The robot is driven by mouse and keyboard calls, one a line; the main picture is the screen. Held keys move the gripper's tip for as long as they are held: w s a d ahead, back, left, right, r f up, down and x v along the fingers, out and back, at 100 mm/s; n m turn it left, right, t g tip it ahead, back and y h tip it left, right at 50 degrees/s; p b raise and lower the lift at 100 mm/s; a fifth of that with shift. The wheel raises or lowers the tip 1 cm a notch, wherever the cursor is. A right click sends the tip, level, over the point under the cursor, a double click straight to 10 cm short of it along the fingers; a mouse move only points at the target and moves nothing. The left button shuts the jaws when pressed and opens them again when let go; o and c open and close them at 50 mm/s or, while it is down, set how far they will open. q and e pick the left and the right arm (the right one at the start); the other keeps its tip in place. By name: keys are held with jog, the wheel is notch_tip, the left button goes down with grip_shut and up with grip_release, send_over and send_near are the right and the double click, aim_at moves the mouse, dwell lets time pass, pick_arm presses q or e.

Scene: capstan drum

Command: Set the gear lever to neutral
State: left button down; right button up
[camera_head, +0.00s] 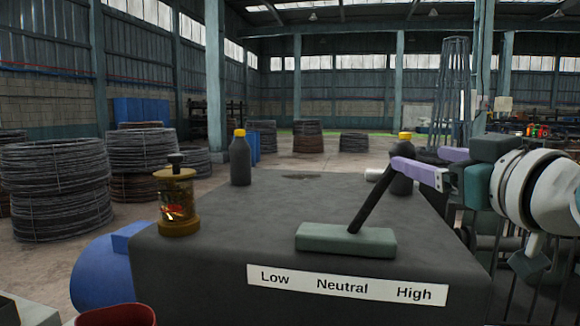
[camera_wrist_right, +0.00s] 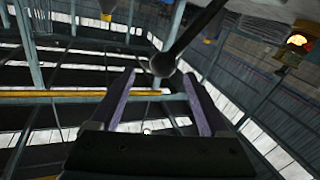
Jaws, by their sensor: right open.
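The gear lever (camera_head: 371,205) is a dark rod rising from a green base block (camera_head: 345,240) on a dark housing. It leans to the right, toward the "High" end of the white label (camera_head: 345,285) reading Low, Neutral, High. My right gripper (camera_head: 418,160), with purple fingers, is open at the top of the lever. The near finger hides the lever's top in the head view. In the right wrist view, the round knob (camera_wrist_right: 162,65) shows between the fingertips of the right gripper (camera_wrist_right: 160,77), with gaps on both sides. My left gripper is not in view.
On the housing (camera_head: 270,205) stand a brass-and-glass oiler (camera_head: 177,205) at left and a dark yellow-capped bottle (camera_head: 240,162) behind. Another yellow-capped bottle (camera_head: 403,182) stands behind my right gripper. A red object (camera_head: 115,315) shows at the bottom left. Wire coils (camera_head: 55,190) stand on the floor.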

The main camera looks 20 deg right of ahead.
aim_at(392, 150)
jog(key=shift+w+r, duration=0.1)
jog(key=shift+w, duration=0.25)
jog(key=w, duration=0.2)
jog(key=w+p, duration=0.1)
jog(key=w, duration=0.4)
jog(key=shift+d+p, duration=0.35)
jog(key=shift+d, duration=0.05)
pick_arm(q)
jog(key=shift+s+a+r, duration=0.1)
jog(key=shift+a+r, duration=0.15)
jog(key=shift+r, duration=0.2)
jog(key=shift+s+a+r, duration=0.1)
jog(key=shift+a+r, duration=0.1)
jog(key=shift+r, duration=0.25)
pick_arm(e)
jog(key=shift+w+d, duration=0.2)
jog(key=shift+w, duration=0.6)
jog(key=c, duration=0.7)
grip_shut()
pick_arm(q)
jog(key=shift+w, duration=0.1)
